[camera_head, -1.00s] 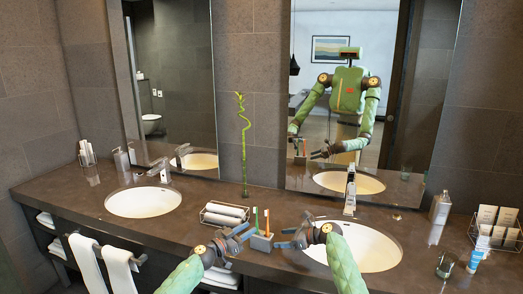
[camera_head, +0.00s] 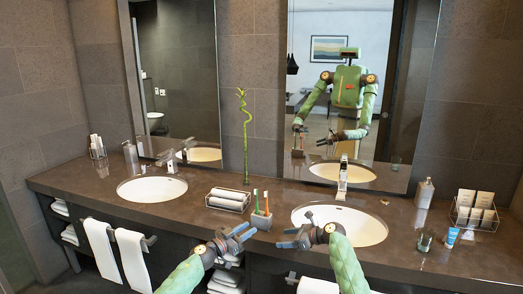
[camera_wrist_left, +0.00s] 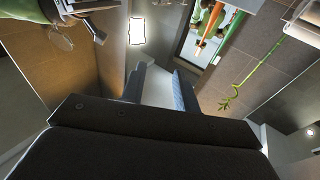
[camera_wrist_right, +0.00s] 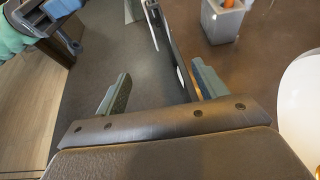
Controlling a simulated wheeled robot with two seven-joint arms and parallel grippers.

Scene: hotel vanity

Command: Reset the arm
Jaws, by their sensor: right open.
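My left gripper (camera_head: 244,237) is open and empty in front of the counter's front edge, just left of and below the toothbrush cup. Its two separated fingers also show in the left wrist view (camera_wrist_left: 160,88). My right gripper (camera_head: 288,238) is open, to the right of the left one and in front of the right basin. Its spread fingers show in the right wrist view (camera_wrist_right: 160,90). The grey cup (camera_head: 261,221) stands upright on the counter with a green and an orange toothbrush in it. Both grippers are apart from it.
The dark counter (camera_head: 100,188) holds a left basin (camera_head: 152,188), a right basin (camera_head: 350,225), a rack of rolled towels (camera_head: 228,200) and a bamboo stalk (camera_head: 246,145). A glass (camera_head: 424,242), blue-labelled tube (camera_head: 451,238) and card rack (camera_head: 476,212) stand right. White towels (camera_head: 132,258) hang below.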

